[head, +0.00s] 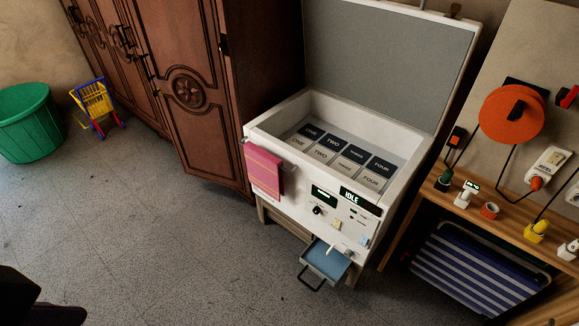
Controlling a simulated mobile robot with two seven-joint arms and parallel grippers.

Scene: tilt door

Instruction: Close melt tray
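The melt tray (328,261) is a small blue-grey drawer low on the front of a white chest-like machine (290,205). It is pulled out and sticks forward, with a dark loop handle (312,285) at its front. A small white spout or tap sits just above the tray. A dark shape at the bottom left corner looks like part of my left arm, far from the tray; I cannot make out its fingers. My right gripper is not in view.
The machine's lid (390,60) stands open above labelled compartments, and its display reads IDLE. A pink towel (263,170) hangs on its front. A wooden workbench (480,212) stands right, a wardrobe (185,90) behind left. The floor (170,240) in front is clear.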

